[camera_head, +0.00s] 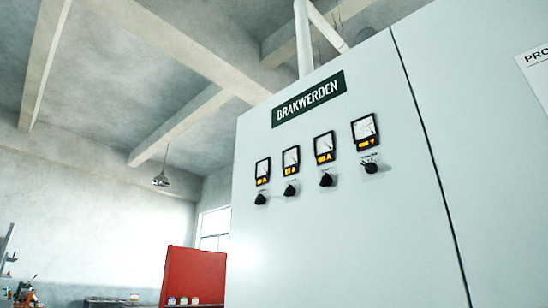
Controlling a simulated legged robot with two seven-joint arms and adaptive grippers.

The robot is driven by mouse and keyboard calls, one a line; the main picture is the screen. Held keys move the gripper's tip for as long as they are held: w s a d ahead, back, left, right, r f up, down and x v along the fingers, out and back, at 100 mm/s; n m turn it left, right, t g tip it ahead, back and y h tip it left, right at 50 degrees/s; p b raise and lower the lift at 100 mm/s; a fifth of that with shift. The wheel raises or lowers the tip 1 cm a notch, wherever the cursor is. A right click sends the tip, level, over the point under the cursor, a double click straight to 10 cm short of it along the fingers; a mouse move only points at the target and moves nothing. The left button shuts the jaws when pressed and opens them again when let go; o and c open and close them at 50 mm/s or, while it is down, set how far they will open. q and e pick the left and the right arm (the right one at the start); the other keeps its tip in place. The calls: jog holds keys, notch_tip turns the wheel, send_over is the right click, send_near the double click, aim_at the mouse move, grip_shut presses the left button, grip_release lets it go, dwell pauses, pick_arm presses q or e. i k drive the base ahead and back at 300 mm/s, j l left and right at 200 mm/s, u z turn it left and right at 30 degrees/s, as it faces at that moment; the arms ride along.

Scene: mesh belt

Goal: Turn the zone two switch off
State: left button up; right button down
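The switches run from the leftmost (261,199), to the second from left (290,190), to the third (326,180), to the rightmost (370,167). Their small labels are too small to read, so I cannot tell which is zone two or how each is set. Neither of my grippers is in view.
A vertical seam splits the cabinet front, and a white notice (537,72) is partly cut off at right. A red panel (193,275) with small containers stands left of the cabinet. A lamp (161,178) hangs further back. No obstacle shows before the switches.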

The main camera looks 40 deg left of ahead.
aim_at(289, 191)
jog(key=l+u, duration=0.1)
jog(key=u, duration=0.4)
jog(key=l+u, duration=0.15)
jog(key=u, duration=0.3)
jog(key=l+u, duration=0.1)
jog(key=u, duration=0.4)
jog(key=l, duration=0.25)
jog(key=k+u, duration=0.05)
